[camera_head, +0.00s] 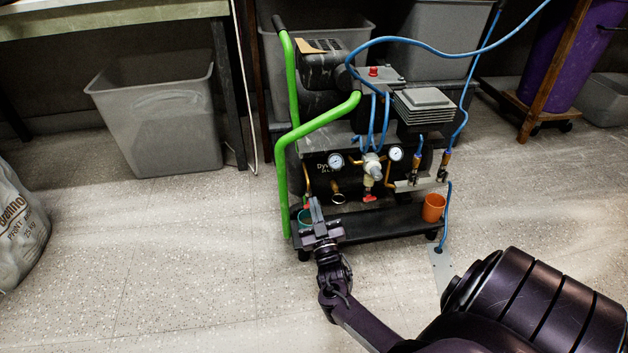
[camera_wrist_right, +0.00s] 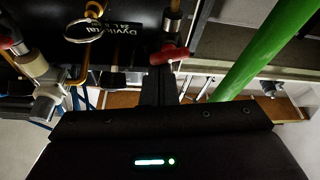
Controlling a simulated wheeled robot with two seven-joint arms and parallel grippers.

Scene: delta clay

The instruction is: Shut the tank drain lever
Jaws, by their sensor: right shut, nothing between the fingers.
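The compressor (camera_head: 345,140) stands on the floor. A red lever (camera_wrist_right: 169,54) on a brass fitting shows in the right wrist view, beside my right fingertips. Its handle lies roughly crosswise to the brass pipe. In the head view this lever is mostly hidden behind my gripper. My right gripper (camera_head: 317,207) is shut and empty at the compressor's lower left; it also shows in the wrist view (camera_wrist_right: 160,76). I cannot tell whether it touches the lever. Another red lever (camera_head: 369,198) sits below the regulator. My left gripper is not in view.
A green handle (camera_head: 283,150) rises close left of my gripper. Gauges and blue hoses are above.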

